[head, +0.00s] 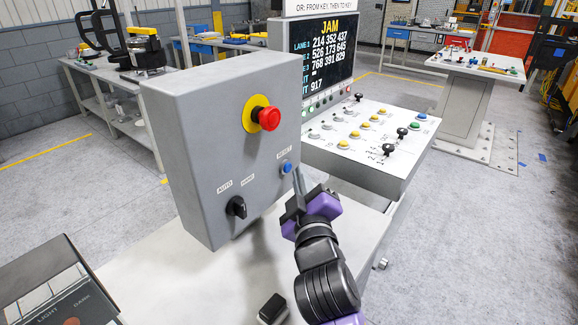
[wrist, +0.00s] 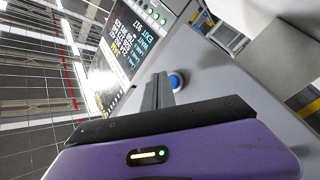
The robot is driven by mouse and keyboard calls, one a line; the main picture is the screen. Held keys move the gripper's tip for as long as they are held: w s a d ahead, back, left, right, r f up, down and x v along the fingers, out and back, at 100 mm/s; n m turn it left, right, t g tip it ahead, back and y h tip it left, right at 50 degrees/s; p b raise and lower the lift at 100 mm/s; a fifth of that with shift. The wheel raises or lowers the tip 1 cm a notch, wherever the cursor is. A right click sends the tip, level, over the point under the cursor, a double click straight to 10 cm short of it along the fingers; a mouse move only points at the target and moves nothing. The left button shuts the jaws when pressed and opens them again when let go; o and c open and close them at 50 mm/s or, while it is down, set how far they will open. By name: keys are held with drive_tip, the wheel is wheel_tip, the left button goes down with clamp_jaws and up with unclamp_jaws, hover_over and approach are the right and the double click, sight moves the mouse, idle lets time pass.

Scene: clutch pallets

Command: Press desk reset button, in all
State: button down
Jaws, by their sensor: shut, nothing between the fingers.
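The reset button (head: 286,167) is a small blue button on the front of a grey control box (head: 205,150), under a small label. It also shows in the wrist view (wrist: 175,82), just beside my fingertips. My gripper (head: 298,172) is shut and empty. Its fingertips are close to the right side of the blue button in the head view. In the wrist view the shut fingers (wrist: 157,92) point toward the box face next to the button. I cannot tell whether they touch it.
The same box carries a red emergency button (head: 268,118) on a yellow ring and a black selector knob (head: 236,207). A console (head: 365,140) with several buttons and levers stands to the right, under a screen (head: 322,50) reading JAM. A black block (head: 272,308) lies on the desk.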

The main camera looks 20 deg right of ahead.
drive_tip(key=shift+s+d, duration=0.15)
drive_tip(key=shift+s, duration=0.05)
drive_tip(key=s+d+p, duration=0.1)
drive_tip(key=s, duration=0.1)
drive_tip(key=s+d+p, duration=0.1)
drive_tip(key=s+d, duration=0.1)
idle(0.6)
idle(0.5)
drive_tip(key=s+f+m+g+y, duration=0.1)
drive_tip(key=s+f, duration=0.3)
drive_tip(key=s, duration=0.9)
drive_tip(key=s+f+m+g+y, duration=0.1)
drive_tip(key=s+f+m, duration=0.3)
drive_tip(key=s, duration=1)
drive_tip(key=s+f+m+g+y, duration=0.1)
drive_tip(key=s+f, duration=0.3)
drive_tip(key=s, duration=1)
drive_tip(key=shift+s+a+m+g, duration=0.25)
drive_tip(key=shift+m+g, duration=0.15)
drive_tip(key=shift+m, duration=0.5)
